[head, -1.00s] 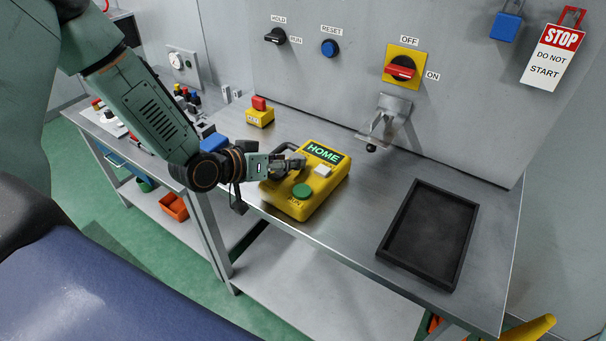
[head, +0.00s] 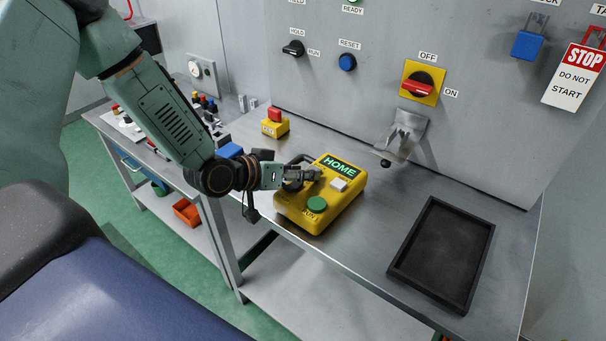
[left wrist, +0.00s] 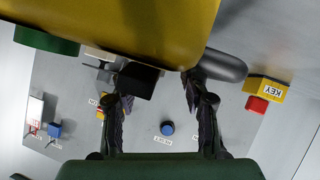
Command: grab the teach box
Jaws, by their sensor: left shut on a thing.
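The teach box (head: 323,192) is a yellow box with a lit HOME screen, a white button and a green button. It is at the table's front edge in the head view. A dark handle shows on its left side. My left gripper (head: 308,176) is shut on the teach box at that side; its fingertips are partly hidden. In the left wrist view the yellow teach box (left wrist: 125,28) fills the top, with the dark handle (left wrist: 222,66) by the fingers (left wrist: 155,88). I cannot tell whether the box touches the table. My right gripper is not in view.
A black tray (head: 398,272) lies to the right on the steel table. A small yellow KEY box with a red top (head: 275,123) stands behind left. A metal bracket (head: 403,137) juts from the panel behind. Bare table lies between teach box and tray.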

